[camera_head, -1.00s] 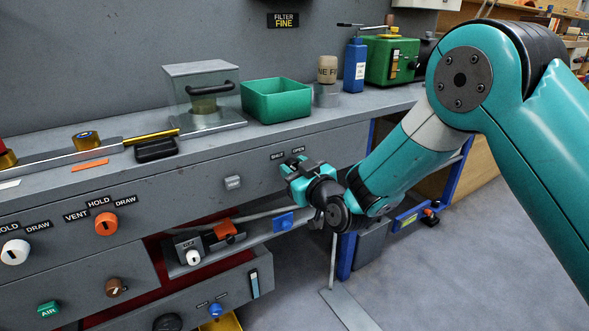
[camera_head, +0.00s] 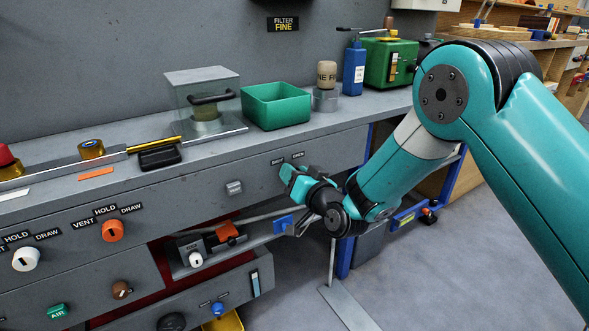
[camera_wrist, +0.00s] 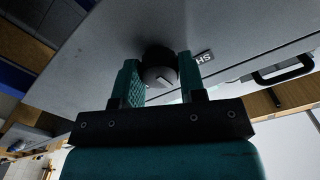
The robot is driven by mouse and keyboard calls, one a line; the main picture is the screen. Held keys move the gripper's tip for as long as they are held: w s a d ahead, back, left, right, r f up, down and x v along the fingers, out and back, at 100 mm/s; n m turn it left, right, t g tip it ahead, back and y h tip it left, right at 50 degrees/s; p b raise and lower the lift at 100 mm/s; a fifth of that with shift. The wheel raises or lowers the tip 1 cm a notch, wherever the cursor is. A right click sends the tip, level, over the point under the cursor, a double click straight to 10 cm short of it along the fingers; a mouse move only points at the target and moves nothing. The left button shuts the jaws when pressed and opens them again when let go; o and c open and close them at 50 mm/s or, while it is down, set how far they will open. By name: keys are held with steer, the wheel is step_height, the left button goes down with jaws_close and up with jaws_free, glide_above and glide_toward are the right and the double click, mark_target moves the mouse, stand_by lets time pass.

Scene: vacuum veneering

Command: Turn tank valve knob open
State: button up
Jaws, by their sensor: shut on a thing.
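The tank valve knob (camera_wrist: 158,76) is a dark round knob with a light pointer line, on the grey front panel in the wrist view. My gripper (camera_wrist: 160,82) has its two teal fingers on either side of it, shut on the knob. In the head view my gripper (camera_head: 290,177) is at the bench's front panel, just below the small black SHUT and OPEN labels (camera_head: 287,159). My gripper hides the knob there. In the wrist view part of a label (camera_wrist: 204,57) shows beside the right finger.
On the bench top stand a green bin (camera_head: 276,105), a clear-lidded box (camera_head: 205,103) and a blue bottle (camera_head: 354,68). Orange (camera_head: 112,229) and white (camera_head: 26,258) knobs sit on the panel to the left. A drawer (camera_head: 215,300) stands open below.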

steer(key=shift+m+p, duration=3.35)
steer(key=shift+m, duration=2.15)
steer(key=o, duration=0.9)
steer(key=shift+s+f, duration=0.1)
steer(key=shift+f, duration=0.05)
